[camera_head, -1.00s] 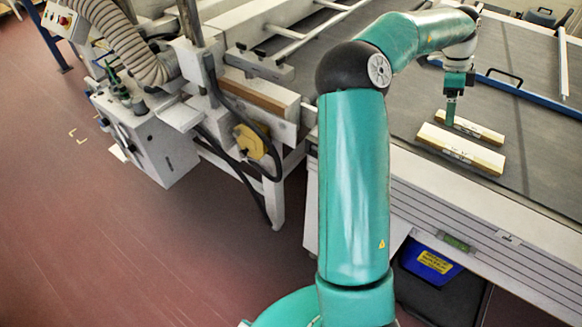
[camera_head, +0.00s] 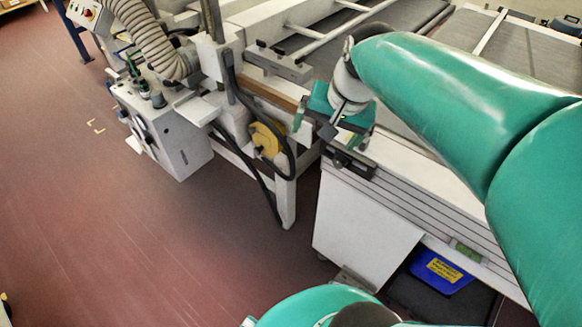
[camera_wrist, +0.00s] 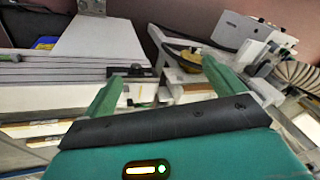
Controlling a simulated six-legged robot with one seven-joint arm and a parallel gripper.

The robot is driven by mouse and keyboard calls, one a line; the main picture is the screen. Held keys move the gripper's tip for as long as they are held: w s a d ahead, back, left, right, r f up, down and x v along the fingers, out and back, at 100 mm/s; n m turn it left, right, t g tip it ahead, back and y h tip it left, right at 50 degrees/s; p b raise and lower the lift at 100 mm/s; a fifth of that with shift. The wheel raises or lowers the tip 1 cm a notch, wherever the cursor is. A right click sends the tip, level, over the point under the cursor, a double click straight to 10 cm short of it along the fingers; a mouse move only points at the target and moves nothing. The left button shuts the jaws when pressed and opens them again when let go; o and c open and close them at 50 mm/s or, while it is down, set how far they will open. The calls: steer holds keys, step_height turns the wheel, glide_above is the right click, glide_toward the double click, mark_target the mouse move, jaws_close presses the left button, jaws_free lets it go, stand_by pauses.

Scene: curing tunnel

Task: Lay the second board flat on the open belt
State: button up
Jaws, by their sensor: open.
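My gripper (camera_head: 331,128) is open at the near left corner of the belt frame, beside the side machine. Its two green fingers stand wide apart in the wrist view (camera_wrist: 165,92), and I see no board held between them. Two pale boards, an upper one (camera_wrist: 38,128) and a lower one (camera_wrist: 45,141), show at the left of the wrist view, apart from the fingers and partly cut off. In the head view my arm hides the boards. The grey belt (camera_head: 532,62) shows beyond my arm at the upper right; its near part is covered.
A machine with a grey hose (camera_head: 140,35) and a yellow part (camera_head: 266,140) stands close left of my gripper. A dark bracket (camera_head: 350,164) sits on the belt frame's corner. A blue bin (camera_head: 440,270) is under the frame. The red floor at left is clear.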

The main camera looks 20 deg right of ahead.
steer(key=s+a+f+n+t+h, duration=0.1)
steer(key=s+a+n, duration=0.5)
steer(key=a, duration=0.3)
steer(key=shift+s+a+n+t, duration=0.35)
steer(key=shift+s+n+t, duration=0.05)
steer(key=shift+n, duration=0.3)
